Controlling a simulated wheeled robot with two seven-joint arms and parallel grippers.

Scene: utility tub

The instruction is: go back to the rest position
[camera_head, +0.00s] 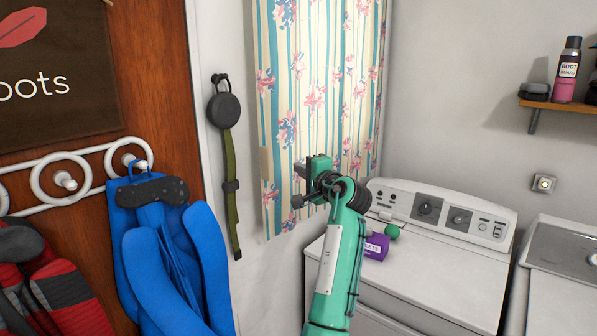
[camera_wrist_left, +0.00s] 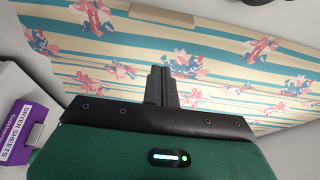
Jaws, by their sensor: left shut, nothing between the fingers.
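I cannot tell how far the fingers are from the cloth. My green left forearm rises from the bottom edge of the head view. My right gripper is in neither view.
A white appliance (camera_head: 430,268) carries a purple dryer sheets box (camera_head: 377,246) and a green ball (camera_head: 392,231). A blue garment (camera_head: 165,265) hangs from the hook rail at left. A green strap (camera_head: 231,190) hangs on the wall. A shelf (camera_head: 560,106) is at upper right.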

